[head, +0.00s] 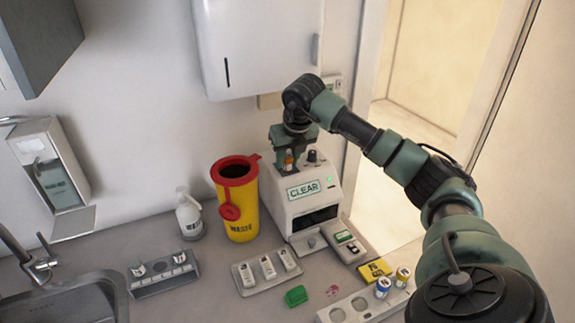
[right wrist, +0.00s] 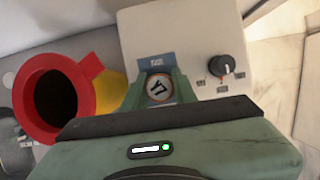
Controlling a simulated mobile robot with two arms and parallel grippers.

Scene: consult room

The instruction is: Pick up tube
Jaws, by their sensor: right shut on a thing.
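My right gripper (head: 289,166) points down at the top of the white machine marked CLEAR (head: 305,197). It is shut on a small tube (head: 288,158), which looks orange with a pale part in the head view. In the right wrist view the tube's round cap (right wrist: 158,87), with a dark mark on it, sits between the green fingers. The tube's lower end is hidden, so I cannot tell whether it is still in the machine. My left gripper is not in view.
A yellow waste bin with a red rim (head: 239,207) stands close left of the machine. A pump bottle (head: 189,215), a rack (head: 162,275), a tray of white items (head: 244,277) and a tray with vials (head: 335,315) share the counter. A wall dispenser (head: 255,45) hangs behind.

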